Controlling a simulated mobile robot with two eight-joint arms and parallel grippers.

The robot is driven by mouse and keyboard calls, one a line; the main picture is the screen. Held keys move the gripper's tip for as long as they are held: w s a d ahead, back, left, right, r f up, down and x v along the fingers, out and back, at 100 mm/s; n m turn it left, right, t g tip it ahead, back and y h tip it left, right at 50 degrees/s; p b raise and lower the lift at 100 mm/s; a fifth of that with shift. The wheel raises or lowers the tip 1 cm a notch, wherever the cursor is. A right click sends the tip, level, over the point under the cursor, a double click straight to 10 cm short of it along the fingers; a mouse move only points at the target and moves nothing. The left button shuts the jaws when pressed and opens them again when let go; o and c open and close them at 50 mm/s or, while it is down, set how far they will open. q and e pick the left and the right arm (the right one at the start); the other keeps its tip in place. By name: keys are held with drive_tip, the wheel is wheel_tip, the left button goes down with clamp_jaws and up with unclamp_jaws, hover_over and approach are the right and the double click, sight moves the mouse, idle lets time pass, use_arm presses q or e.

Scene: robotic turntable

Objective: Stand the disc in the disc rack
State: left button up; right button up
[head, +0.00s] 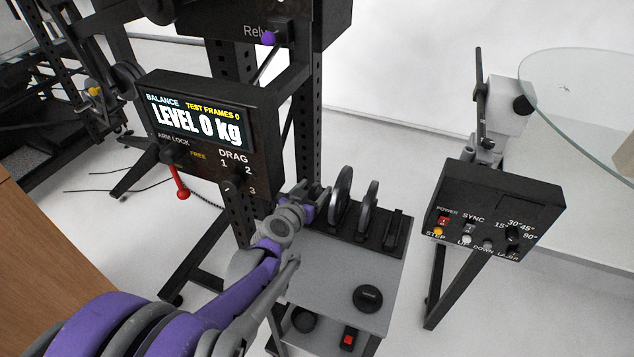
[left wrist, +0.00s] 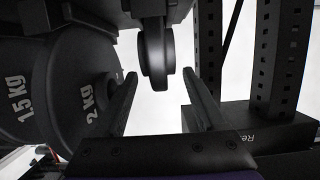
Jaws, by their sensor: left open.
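The black disc rack (head: 395,238) sits on the back of a small grey stand in the head view. Two dark discs stand upright in it, a larger one (head: 342,200) and a smaller one (head: 367,208). In the left wrist view, discs marked 1.5 kg (left wrist: 32,100) and 2 kg (left wrist: 92,85) show at the left. Another dark disc (head: 368,298) lies flat on the stand's front. My left gripper (head: 314,198) is at the rack's left end. Its fingers are open (left wrist: 160,80), with a dark rounded piece (left wrist: 155,60) between or beyond them; I cannot tell which.
A display box (head: 205,130) reading LEVEL 0 kg, with a red-ended lever (head: 180,184), is left of the rack. A black upright frame (head: 303,125) rises behind. A control box (head: 497,212) stands right, near a glass disc (head: 590,100). The stand's middle top is clear.

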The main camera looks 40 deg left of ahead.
use_arm(q)
drive_tip(key=p+v, duration=0.2)
drive_tip(key=v, duration=0.6)
drive_tip(key=shift+s, duration=0.3)
use_arm(e)
wheel_tip(320, 180, up, 3)
drive_tip(key=shift+s+r, duration=0.15)
drive_tip(key=shift+r, duration=0.05)
use_arm(q)
drive_tip(key=shift+d, duration=0.1)
